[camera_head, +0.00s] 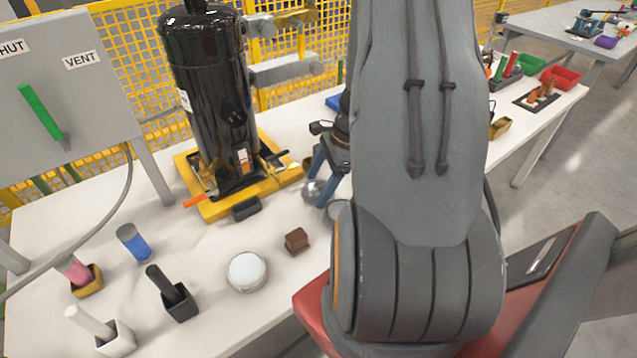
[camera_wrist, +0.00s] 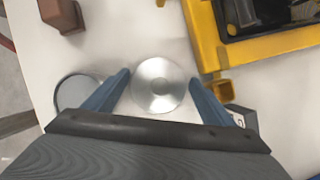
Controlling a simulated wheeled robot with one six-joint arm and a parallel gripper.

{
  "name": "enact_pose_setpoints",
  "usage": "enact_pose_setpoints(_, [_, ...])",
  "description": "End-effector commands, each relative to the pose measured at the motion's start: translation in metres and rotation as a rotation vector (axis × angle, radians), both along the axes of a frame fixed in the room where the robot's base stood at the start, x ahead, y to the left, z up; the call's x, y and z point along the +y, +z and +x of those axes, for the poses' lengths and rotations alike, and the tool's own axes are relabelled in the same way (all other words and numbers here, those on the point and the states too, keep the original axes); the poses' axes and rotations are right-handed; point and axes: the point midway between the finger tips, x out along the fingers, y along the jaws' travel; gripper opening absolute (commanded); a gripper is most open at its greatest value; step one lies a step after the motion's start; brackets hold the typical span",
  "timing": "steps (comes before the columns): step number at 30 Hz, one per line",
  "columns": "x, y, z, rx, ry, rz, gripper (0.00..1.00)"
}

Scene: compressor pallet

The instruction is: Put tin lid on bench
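The tin lid (camera_wrist: 158,85), a shiny silver disc, shows between the two blue fingers of my gripper (camera_wrist: 160,78) in the wrist view. Narrow gaps show between the disc and the fingertips. In the head view the lid (camera_head: 313,192) is at the fingertips, partly hidden by the fingers. My gripper (camera_head: 322,178) is open, pointing down low over the white bench (camera_head: 215,238). Whether the lid touches the bench is hard to tell. A round grey-rimmed item (camera_wrist: 75,92), perhaps the tin, lies left of the lid and is partly covered by a finger.
The black compressor tank (camera_head: 210,90) stands on a yellow pallet (camera_head: 215,208) close behind my gripper. A brown block (camera_head: 297,241) and a round white-topped tin (camera_head: 247,271) are on the bench. Several holders stand at the left. Bare bench shows between them.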

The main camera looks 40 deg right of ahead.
Motion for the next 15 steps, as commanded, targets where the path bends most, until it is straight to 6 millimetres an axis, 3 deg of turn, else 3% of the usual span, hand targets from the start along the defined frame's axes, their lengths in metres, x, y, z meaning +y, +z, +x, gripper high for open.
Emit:
enact_pose_setpoints(11, [0.0, 0.002, 0.0, 0.0, 0.0, 0.0, 0.88])
enact_pose_setpoints(15, [-0.003, 0.011, -0.001, -0.002, 0.0, -0.002, 0.88])
